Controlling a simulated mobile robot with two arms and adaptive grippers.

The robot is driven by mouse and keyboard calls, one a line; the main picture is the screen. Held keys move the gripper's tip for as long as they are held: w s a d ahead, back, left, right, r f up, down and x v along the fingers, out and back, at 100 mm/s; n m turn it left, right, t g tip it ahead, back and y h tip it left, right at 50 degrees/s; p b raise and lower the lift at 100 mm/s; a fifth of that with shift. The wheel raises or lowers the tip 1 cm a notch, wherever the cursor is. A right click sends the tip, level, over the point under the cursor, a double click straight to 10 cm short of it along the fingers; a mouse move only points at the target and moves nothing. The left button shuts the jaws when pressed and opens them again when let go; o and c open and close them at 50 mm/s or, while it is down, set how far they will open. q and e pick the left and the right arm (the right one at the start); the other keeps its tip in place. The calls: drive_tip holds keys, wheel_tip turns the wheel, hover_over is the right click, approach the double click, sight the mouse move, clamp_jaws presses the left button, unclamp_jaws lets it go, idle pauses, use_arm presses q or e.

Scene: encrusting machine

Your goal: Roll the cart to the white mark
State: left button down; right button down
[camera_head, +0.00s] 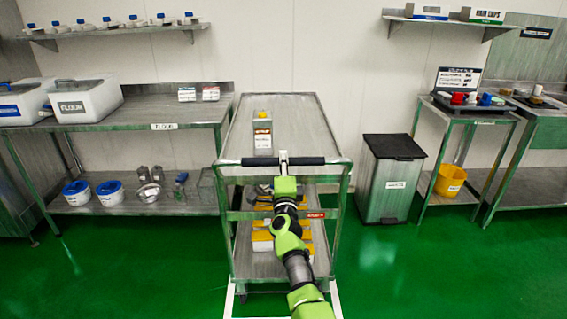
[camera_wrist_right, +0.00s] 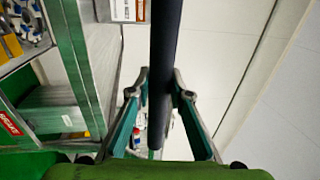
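The steel cart (camera_head: 303,125) stands in the middle of the head view, with a dark handle bar (camera_head: 315,161) across its near end. White lines of the floor mark (camera_head: 229,302) show at both sides of the cart's near end; the rest is hidden by the cart and my arm. My right gripper (camera_head: 284,158) is at the middle of the handle. In the right wrist view the bar (camera_wrist_right: 166,40) runs between the two fingers (camera_wrist_right: 160,82), which close around it. My left gripper is not in view.
A steel table (camera_head: 150,112) is close on the left. A bin (camera_head: 393,180) and a small table (camera_head: 470,114) stand right. Green floor (camera_head: 420,270) is clear at the front right.

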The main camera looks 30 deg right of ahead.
drive_tip(key=c, duration=1.8)
unclamp_jaws()
drive_tip(key=shift+f, duration=0.15)
drive_tip(key=shift+c, duration=0.2)
drive_tip(key=v, duration=0.7)
drive_tip(key=shift+s+a, duration=0.15)
drive_tip(key=shift+a, duration=0.1)
drive_tip(key=shift+f, duration=0.1)
